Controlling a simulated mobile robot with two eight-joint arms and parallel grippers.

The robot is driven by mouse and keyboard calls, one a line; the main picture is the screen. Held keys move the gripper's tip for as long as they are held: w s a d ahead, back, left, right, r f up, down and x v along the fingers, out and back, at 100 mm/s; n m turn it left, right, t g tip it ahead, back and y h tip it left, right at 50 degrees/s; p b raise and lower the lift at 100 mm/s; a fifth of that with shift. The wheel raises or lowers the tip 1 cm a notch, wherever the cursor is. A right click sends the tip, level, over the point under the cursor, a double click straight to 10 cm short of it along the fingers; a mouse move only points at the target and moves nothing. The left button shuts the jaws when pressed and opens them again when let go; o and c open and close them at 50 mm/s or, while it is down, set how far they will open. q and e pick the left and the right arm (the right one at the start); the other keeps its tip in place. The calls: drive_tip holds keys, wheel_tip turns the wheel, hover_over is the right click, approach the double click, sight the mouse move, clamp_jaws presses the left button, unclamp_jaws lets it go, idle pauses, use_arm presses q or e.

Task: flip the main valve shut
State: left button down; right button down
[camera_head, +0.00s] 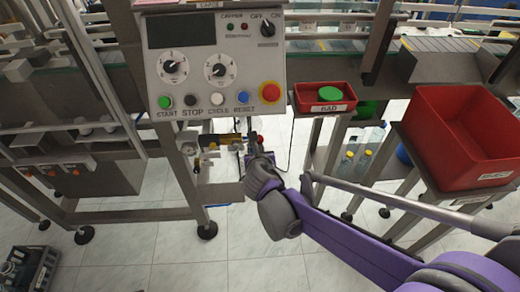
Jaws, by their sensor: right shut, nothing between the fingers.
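Under the control panel (213,68), a small pneumatic assembly (207,165) with brass-coloured fittings sits on a grey bracket. The main valve seems to be part of this group, but its handle is too small and too covered to make out or to tell its position. My right gripper (254,146) is beside the right end of the assembly, shut with nothing between its fingers. A small red part (261,140) shows just right of the fingertips; I cannot tell if they touch it. My left gripper is not in view.
The panel with its red stop button (269,92) hangs just above my right gripper. A small red tray (325,98) with a green cap (329,93) stands to the right, and a larger red bin (462,135) farther right.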

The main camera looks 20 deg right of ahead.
drive_tip(key=shift+w+a+r+n+h+p, duration=0.25)
drive_tip(key=shift+a+r+n+h+p, duration=0.35)
drive_tip(key=shift+a+r, duration=0.45)
drive_tip(key=shift+w+a+r+n+h+p, duration=0.3)
drive_tip(key=shift+a+r+n+h+p, duration=0.15)
drive_tip(key=shift+a+r+n+h, duration=0.6)
drive_tip(key=shift+w+a+r+n+h+p, duration=0.25)
drive_tip(key=shift+a+r+n+h+p, duration=0.4)
drive_tip(key=shift+r, duration=0.6)
drive_tip(key=shift+a, duration=0.15)
